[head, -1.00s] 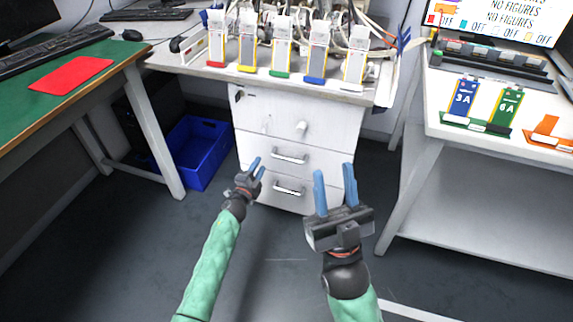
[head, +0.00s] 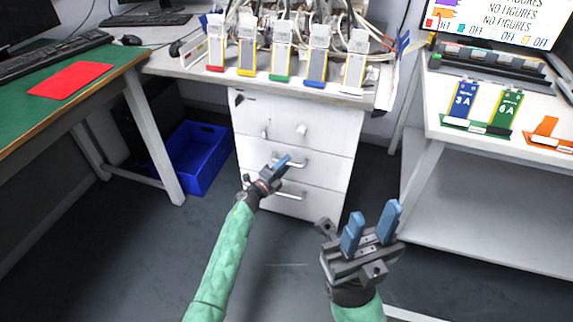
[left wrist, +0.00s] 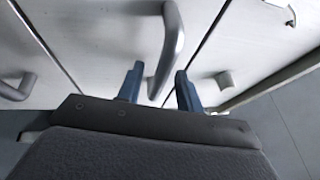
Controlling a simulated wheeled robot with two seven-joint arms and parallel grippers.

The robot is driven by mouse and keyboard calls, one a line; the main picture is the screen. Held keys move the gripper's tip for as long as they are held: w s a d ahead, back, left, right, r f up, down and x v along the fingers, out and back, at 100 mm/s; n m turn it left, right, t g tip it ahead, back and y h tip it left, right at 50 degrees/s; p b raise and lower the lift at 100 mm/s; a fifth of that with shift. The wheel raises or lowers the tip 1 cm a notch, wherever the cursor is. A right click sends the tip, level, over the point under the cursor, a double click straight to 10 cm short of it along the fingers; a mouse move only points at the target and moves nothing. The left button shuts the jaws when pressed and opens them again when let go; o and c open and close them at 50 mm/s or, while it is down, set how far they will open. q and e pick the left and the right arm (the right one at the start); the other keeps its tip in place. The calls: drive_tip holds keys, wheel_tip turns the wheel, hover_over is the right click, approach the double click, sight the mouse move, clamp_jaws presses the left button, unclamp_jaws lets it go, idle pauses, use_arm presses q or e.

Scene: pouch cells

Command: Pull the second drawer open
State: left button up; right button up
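A white drawer cabinet (head: 250,115) stands under the middle bench. Its second drawer (head: 335,165) is closed and has a grey bar handle (head: 299,165). My left gripper (head: 283,163) is at this handle and partly covers its left part. In the left wrist view the handle (left wrist: 174,40) reaches between the two blue fingers of my left gripper (left wrist: 159,88), which stand apart on either side of it. I cannot tell whether a finger touches it. My right gripper (head: 371,228) is open and empty, low in front of the cabinet's right side.
A blue crate (head: 196,160) is on the floor to the left. A white table (head: 480,185) stands on the right. The floor in front is clear.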

use_arm(q)
drive_tip(key=shift+w+d+r, duration=0.1)
drive_tip(key=shift+w+d, duration=0.35)
drive_tip(key=shift+w, duration=0.05)
clamp_jaws()
drive_tip(key=shift+s, duration=0.1)
